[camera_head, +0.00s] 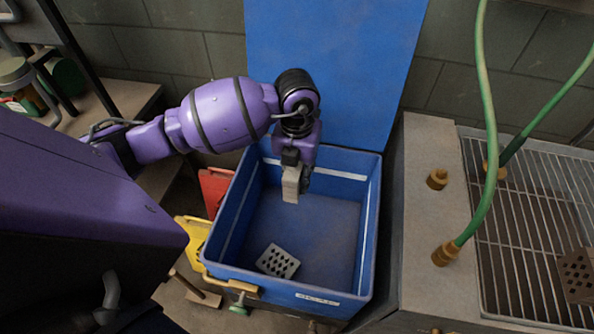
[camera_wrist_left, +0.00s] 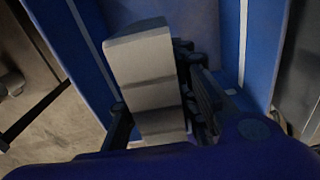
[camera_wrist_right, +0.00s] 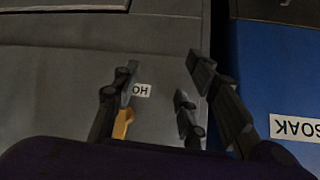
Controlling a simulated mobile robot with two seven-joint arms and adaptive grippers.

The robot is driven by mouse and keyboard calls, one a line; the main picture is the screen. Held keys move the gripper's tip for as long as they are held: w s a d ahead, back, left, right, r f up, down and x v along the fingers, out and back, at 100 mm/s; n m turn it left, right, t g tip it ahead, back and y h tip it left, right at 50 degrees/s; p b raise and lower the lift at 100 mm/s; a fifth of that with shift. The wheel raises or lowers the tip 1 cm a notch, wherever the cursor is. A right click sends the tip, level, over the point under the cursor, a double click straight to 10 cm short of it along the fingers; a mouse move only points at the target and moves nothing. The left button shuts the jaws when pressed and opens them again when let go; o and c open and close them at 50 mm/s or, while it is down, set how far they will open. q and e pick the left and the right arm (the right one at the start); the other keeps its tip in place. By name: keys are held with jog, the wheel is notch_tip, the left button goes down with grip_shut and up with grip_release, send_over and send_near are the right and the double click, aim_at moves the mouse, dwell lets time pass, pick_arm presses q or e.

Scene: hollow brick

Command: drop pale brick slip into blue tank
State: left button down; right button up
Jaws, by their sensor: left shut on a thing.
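The pale brick slip (camera_head: 291,184) is a light grey-beige bar held by my left gripper (camera_head: 297,172). It hangs over the open blue tank (camera_head: 335,295), apart from the tank floor. In the left wrist view the slip (camera_wrist_left: 143,75) sits between the fingers of my left gripper (camera_wrist_left: 160,115), with the tank (camera_wrist_left: 75,60) behind it. The tank's front carries a small white label. My right gripper (camera_wrist_right: 158,90) is open and empty in the right wrist view, in front of a grey surface; it does not show in the head view.
A grey perforated brick (camera_head: 278,261) lies on the tank floor. A blue panel (camera_head: 330,60) stands behind the tank. A sink with a wire rack (camera_head: 525,220), taps and green hoses (camera_head: 487,150) is at the right. Red (camera_head: 213,187) and yellow (camera_head: 191,235) items stand left of the tank.

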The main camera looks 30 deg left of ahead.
pick_arm(q)
jog(key=shift+s+f, duration=0.1)
jog(key=shift+f, duration=0.55)
notch_tip(320, 180, down, 3)
jog(key=shift+f+b, duration=0.1)
jog(key=shift+b, duration=0.9)
jog(key=shift+f, duration=0.35)
jog(key=shift+f+b, duration=0.15)
jog(key=shift+b, duration=0.2)
pick_arm(e)
jog(key=shift+d+f, duration=0.35)
jog(key=shift+f, duration=0.2)
jog(key=shift+d+f, duration=0.3)
jog(key=shift+f, duration=0.25)
pick_arm(q)
jog(key=c, duration=1.8)
grip_release()
jog(key=o, duration=0.5)
pick_arm(e)
jog(key=shift+s+a+f, duration=0.15)
jog(key=shift+s, duration=0.1)
